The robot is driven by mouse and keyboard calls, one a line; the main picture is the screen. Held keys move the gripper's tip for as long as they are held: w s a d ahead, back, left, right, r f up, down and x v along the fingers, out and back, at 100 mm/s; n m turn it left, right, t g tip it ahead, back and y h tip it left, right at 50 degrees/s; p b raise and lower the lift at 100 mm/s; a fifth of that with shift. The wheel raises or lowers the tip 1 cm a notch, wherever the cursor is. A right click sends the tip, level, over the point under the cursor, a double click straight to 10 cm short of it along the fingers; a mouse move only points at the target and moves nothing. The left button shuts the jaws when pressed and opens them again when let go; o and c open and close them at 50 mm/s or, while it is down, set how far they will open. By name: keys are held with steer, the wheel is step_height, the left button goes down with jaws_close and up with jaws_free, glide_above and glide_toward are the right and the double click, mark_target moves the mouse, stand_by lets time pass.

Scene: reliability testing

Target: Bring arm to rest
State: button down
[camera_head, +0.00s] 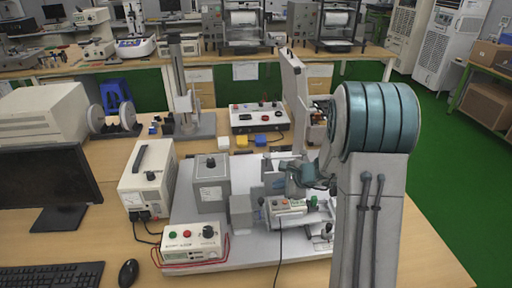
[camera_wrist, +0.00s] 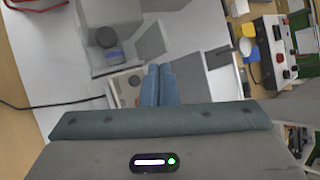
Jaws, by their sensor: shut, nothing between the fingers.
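My arm rises at the right of the head view, in front of the wooden bench (camera_head: 420,262). It bends at a teal-banded joint near the top. My gripper (camera_wrist: 159,68) shows in the wrist view with its two blue-grey fingers side by side, shut and empty. It is above the white base plate (camera_wrist: 45,60) of the test rig. In the head view the fingers are hard to tell apart from the rig's parts behind my arm.
The rig's grey box (camera_head: 211,182) and a control box (camera_head: 194,244) with buttons stand on the plate. A white power unit (camera_head: 148,180), a monitor (camera_head: 45,160) and a button panel (camera_head: 259,117) stand around it. Green floor (camera_head: 445,190) is open at the right.

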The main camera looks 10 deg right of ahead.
steer(key=s+a+r+n+g, duration=0.25)
steer(key=s+r+n, duration=0.25)
steer(key=s, duration=0.3)
steer(key=s+a+r+n+g, duration=0.1)
steer(key=s+a+r+n, duration=0.35)
steer(key=s+r, duration=0.2)
steer(key=s+d+r+n+h, duration=0.1)
steer(key=s+d+n+h, duration=0.2)
steer(key=s, duration=0.4)
steer(key=s+d+r+n+h, duration=0.2)
steer(key=s+d+n+h, duration=0.1)
steer(key=s+n, duration=0.3)
steer(key=shift+s, duration=0.9)
